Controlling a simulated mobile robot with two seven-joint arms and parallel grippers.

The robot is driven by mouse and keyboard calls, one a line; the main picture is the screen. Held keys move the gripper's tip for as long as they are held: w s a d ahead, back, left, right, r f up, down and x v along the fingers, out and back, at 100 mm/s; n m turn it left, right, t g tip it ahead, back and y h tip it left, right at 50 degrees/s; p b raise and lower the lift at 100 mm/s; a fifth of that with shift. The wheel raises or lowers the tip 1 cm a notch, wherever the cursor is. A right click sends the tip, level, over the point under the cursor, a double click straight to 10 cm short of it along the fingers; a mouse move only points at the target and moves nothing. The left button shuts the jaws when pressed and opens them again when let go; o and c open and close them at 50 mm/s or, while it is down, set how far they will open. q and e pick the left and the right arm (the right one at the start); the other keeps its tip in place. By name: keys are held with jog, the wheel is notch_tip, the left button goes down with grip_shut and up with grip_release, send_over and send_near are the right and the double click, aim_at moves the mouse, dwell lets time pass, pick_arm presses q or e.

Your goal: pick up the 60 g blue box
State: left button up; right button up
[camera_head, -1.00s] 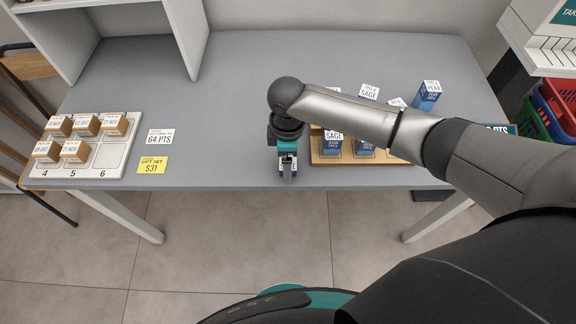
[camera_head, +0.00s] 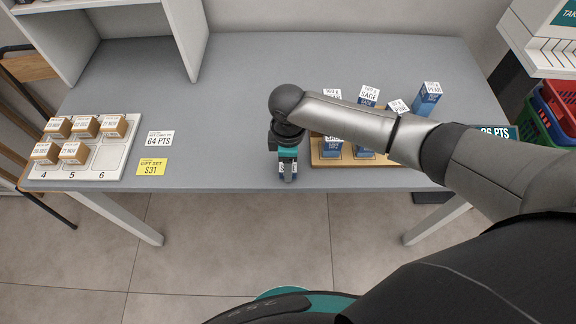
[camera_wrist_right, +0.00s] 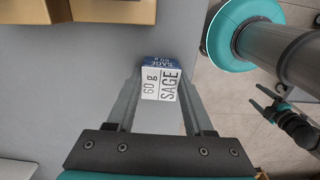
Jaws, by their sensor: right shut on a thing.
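The 60 g blue box, labelled SAGE, shows in the right wrist view (camera_wrist_right: 160,82) between the fingers of my right gripper (camera_wrist_right: 160,100). In the head view my right gripper (camera_head: 288,170) points down near the counter's front edge, left of the wooden tray. It is shut on the box, whose white label (camera_head: 286,169) is partly hidden by the fingers. I cannot tell whether the box touches the counter.
A wooden tray (camera_head: 318,158) with several blue boxes stands right of the gripper, partly behind my arm. A tall blue PEAR box (camera_head: 427,101) stands behind it. A white numbered tray (camera_head: 112,158) with brown boxes is at left. The counter's middle (camera_head: 230,110) is clear.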

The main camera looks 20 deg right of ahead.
grip_shut()
jog(key=shift+r, duration=0.15)
